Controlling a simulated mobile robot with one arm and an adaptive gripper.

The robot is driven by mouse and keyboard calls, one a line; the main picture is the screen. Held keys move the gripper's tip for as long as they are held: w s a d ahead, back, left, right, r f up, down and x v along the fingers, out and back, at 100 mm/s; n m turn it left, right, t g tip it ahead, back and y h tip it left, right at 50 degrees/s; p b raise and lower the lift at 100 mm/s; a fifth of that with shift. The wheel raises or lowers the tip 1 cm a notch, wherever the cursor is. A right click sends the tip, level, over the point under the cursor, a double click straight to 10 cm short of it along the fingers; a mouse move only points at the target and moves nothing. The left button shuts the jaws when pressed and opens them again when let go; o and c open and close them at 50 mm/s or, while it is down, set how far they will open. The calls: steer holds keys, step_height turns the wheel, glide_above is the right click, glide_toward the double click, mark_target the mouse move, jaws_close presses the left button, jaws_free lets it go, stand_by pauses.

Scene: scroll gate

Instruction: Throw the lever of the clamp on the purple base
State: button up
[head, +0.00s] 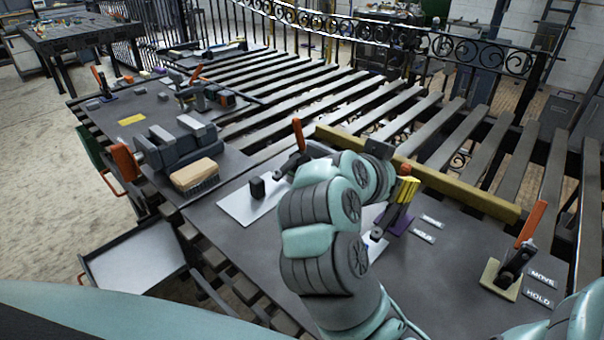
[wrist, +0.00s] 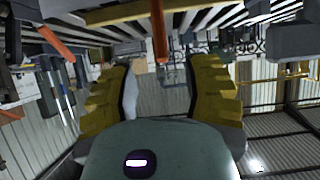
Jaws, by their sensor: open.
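The clamp's purple base (head: 397,222) sits on the dark table at the centre right of the head view, partly hidden by my arm and gripper. An orange lever tip (head: 404,169) shows just above my gripper (head: 399,196), whose yellow finger pads are over the base. In the wrist view my gripper (wrist: 161,72) is open, with one yellow finger on each side. An orange lever (wrist: 160,35) hangs into the gap between them from the top, with space visible on both sides. Whether it lies fully between the pads in depth is unclear. The clamp body is mostly hidden.
A clamp on a beige base (head: 497,281) with an upright orange lever stands at the right. Another orange-levered clamp (head: 298,135) stands left of my arm by a pale plate (head: 240,205). A vise (head: 180,143) and brush (head: 197,175) are further left. A yellow beam (head: 440,180) runs behind.

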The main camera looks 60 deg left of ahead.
steer(key=shift+v, duration=0.9)
steer(key=shift+a+f, duration=0.1)
